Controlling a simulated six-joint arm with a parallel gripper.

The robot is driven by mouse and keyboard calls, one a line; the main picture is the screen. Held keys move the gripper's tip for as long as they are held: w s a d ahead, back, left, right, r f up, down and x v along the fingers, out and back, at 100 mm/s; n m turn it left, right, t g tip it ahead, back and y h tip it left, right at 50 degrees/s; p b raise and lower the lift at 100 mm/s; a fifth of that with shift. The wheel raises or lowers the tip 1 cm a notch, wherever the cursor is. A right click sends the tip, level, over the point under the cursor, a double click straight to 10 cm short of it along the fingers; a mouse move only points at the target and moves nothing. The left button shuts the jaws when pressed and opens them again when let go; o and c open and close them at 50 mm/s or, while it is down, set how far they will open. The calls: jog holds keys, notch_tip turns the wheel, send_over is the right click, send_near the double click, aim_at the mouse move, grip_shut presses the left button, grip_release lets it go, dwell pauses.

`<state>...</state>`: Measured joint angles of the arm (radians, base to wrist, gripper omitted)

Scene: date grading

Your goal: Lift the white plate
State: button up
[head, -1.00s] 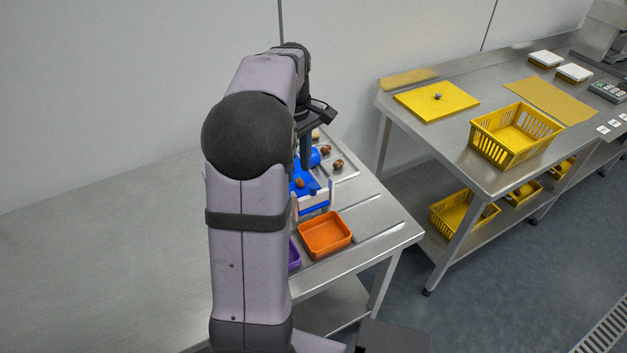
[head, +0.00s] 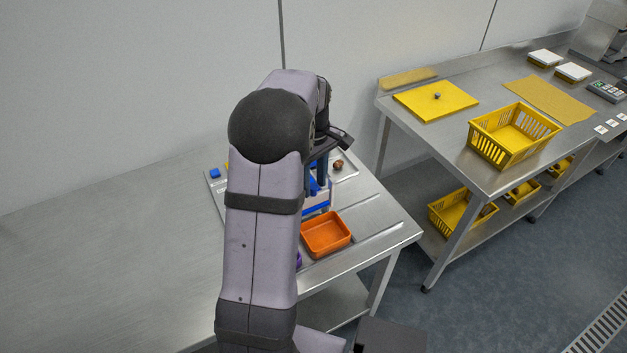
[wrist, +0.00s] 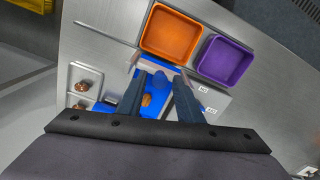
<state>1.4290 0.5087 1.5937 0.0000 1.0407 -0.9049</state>
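A pale whitish plate (wrist: 160,66) stands across the front end of a blue sorting chute (wrist: 154,80), between two pale posts. A brown date (wrist: 147,100) lies on the blue between the fingers. I cannot tell whether the fingertips touch the plate. In the head view the gripper (head: 318,180) is largely covered.
An orange tray (wrist: 146,49) and a purple tray (wrist: 203,75) lie just beyond the chute. More dates (wrist: 82,86) sit in a metal tray at the left. A second steel table (head: 455,150) with a yellow basket (head: 475,145) stands to the right.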

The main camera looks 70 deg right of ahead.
aim_at(314, 186)
jog(key=shift+f, duration=0.45)
grip_shut()
notch_tip(314, 186, up, 5)
jog(key=p, duration=0.3)
jog(key=shift+p, duration=0.3)
jog(key=shift+d, duration=0.2)
grip_release()
jog(key=shift+r, duration=0.1)
jog(key=shift+a, duration=0.2)
